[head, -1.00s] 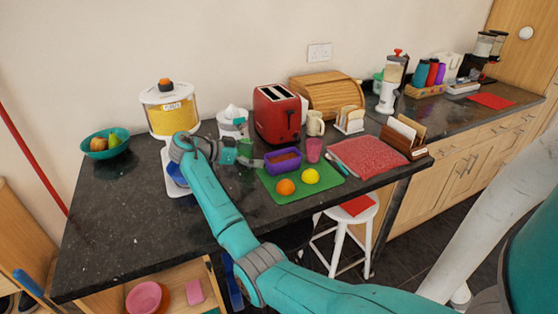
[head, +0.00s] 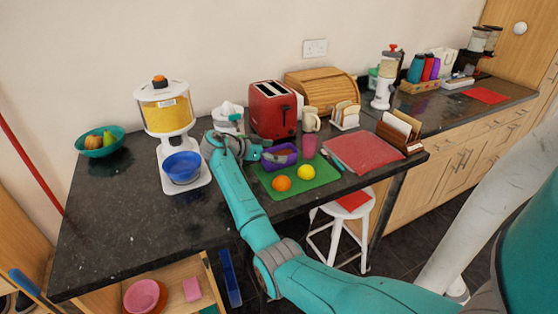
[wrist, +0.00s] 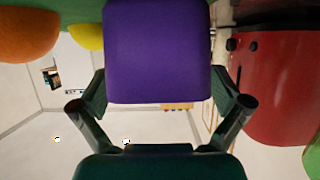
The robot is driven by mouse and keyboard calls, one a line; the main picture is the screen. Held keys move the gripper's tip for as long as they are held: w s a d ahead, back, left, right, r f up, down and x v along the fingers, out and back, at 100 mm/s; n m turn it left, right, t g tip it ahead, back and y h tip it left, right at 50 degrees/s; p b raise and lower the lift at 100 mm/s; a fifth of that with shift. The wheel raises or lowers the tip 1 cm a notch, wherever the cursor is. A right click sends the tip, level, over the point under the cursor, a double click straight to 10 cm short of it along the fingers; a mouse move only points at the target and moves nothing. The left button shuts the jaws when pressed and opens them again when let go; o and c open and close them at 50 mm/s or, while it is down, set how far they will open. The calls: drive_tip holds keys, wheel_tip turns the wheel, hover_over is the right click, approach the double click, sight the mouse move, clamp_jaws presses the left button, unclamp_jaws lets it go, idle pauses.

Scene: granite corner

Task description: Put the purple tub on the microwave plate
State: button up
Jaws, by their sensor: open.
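The purple tub (head: 284,159) stands on the green mat (head: 318,180) in front of the red toaster, partly hidden by my gripper in the head view. In the wrist view the purple tub (wrist: 157,50) fills the upper middle. My gripper (head: 270,153) is open at the tub's left end. In the wrist view the fingers of my gripper (wrist: 160,88) stand on either side of the tub's near end; I cannot tell whether they touch it. I see no microwave or microwave plate in these views.
An orange (head: 281,184), a lemon (head: 306,172) and a pink cup (head: 309,146) are close to the tub. The red toaster (head: 272,110) stands behind it. A dispenser with a blue bowl (head: 182,167) is to the left. The counter's front left (head: 125,225) is clear.

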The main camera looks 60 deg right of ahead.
drive_tip(key=c, duration=1.5)
drive_tip(key=shift+c, duration=0.6)
drive_tip(key=shift+r, duration=0.15)
